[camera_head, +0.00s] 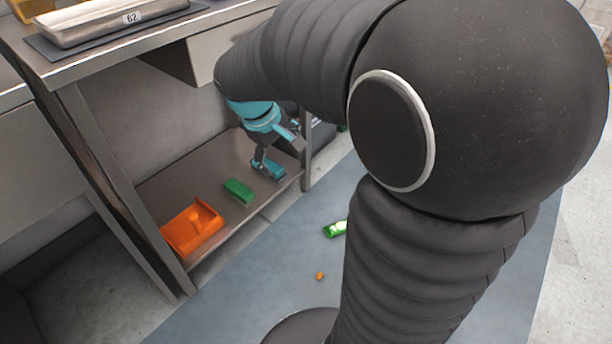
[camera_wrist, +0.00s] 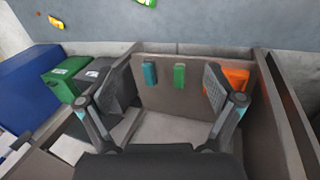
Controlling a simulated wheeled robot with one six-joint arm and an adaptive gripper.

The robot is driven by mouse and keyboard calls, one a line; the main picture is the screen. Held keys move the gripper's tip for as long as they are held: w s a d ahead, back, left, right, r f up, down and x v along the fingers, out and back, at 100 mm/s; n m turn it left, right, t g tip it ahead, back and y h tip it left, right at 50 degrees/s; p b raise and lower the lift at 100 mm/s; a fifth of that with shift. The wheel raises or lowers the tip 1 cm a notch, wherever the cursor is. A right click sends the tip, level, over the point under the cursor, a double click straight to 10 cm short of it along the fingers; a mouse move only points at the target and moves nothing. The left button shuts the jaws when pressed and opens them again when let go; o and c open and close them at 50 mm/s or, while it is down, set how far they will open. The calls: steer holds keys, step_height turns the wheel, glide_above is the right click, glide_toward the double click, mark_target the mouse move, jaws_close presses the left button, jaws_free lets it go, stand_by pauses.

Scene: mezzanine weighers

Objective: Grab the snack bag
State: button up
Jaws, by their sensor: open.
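A shiny green packet with a pale patch (camera_head: 335,229) lies on the blue-grey floor mat in the head view, partly cut off by my arm. A yellow-orange packet (camera_wrist: 57,22) lies on the floor at the upper left there. I cannot tell for sure which of these is the snack bag. My gripper (camera_head: 280,152) is over the low shelf, apart from the floor packets. In the wrist view its fingers (camera_wrist: 164,85) are spread with nothing between them.
The low shelf (camera_head: 165,190) holds a green block (camera_head: 239,190), an orange bin (camera_head: 193,227) and a teal block (camera_wrist: 150,73). A table leg (camera_head: 305,160) and tabletop flank my arm. Green (camera_wrist: 62,78) and blue (camera_wrist: 28,88) bins stand beside the shelf. A small orange piece (camera_head: 319,276) lies on the mat.

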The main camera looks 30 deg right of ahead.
steer(key=w+d+f+n+g+h+b, duration=0.1)
steer(key=w+d+f+n+g+h, duration=0.15)
steer(key=w+f, duration=0.8)
steer(key=w+d+f+n+g+h, duration=0.1)
steer(key=w+d+f+n+h, duration=0.45)
steer(key=f, duration=0.85)
steer(key=n+t+h, duration=0.1)
steer(key=n+h, duration=0.1)
steer(key=n, duration=0.3)
glide_toward(327, 232)
steer(key=v, duration=0.4)
steer(key=shift+w+r+b, duration=0.2)
steer(key=shift+r+b, duration=0.15)
steer(key=shift+b, duration=0.05)
steer(key=shift+s+d+f+n, duration=0.1)
steer(key=shift+d+f+n, duration=0.1)
steer(key=shift+d+n, duration=0.1)
steer(key=x, duration=0.8)
steer(key=shift+f, duration=0.1)
steer(key=shift+p+x, duration=0.55)
steer(key=shift+x, duration=2.05)
steer(key=shift+s+a+f, duration=0.1)
steer(key=shift+s+f, duration=0.1)
